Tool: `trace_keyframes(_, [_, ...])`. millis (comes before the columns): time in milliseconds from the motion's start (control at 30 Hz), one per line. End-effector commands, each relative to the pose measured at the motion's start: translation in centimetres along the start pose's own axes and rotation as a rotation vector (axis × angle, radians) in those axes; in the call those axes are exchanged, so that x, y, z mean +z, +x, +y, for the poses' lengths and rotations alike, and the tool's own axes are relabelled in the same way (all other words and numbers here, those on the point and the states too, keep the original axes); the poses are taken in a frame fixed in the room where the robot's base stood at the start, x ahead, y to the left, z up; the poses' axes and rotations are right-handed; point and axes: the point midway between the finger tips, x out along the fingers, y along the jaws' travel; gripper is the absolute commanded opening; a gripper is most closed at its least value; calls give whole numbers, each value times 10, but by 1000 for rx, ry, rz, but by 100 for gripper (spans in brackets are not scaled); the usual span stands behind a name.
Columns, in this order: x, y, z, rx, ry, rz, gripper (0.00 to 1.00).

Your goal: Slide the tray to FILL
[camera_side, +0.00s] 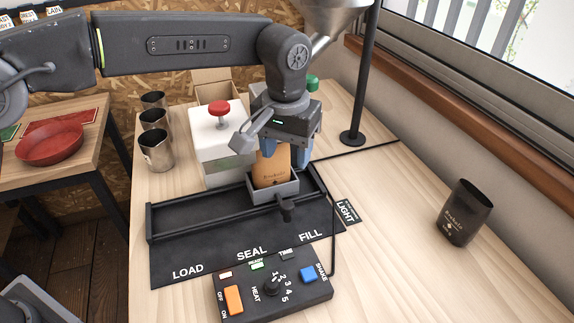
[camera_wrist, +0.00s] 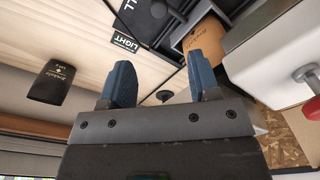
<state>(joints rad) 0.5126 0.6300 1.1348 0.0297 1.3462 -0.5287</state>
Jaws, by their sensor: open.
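The tray (camera_side: 262,194) is a small dark grey holder with a front knob (camera_side: 287,211), on the black rail (camera_side: 190,223). It sits toward the rail's right end, behind the FILL label (camera_side: 310,236), with a little rail beyond it. A kraft bag (camera_side: 268,170) stands upright in it and also shows in the wrist view (camera_wrist: 195,38). My gripper (camera_side: 285,152) is open, with blue fingers beside and above the bag. In the wrist view nothing is between the fingers (camera_wrist: 163,75), and one finger overlaps the bag. Whether a finger touches the bag is unclear.
A white sealer with a red knob (camera_side: 219,108) stands left of the bag. Metal cups (camera_side: 156,150) stand farther left. A funnel stand's base (camera_side: 352,138) is at the back right. A control box (camera_side: 272,288) is in front. A dark bag (camera_side: 466,212) stands right, with clear table around it.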

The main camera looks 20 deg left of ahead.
Motion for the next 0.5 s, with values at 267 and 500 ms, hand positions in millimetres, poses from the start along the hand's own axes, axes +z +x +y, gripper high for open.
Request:
trace_keyframes(267, [39, 7, 0, -11, -5, 261, 56])
trace_keyframes(500, [52, 15, 0, 12, 8, 353, 56])
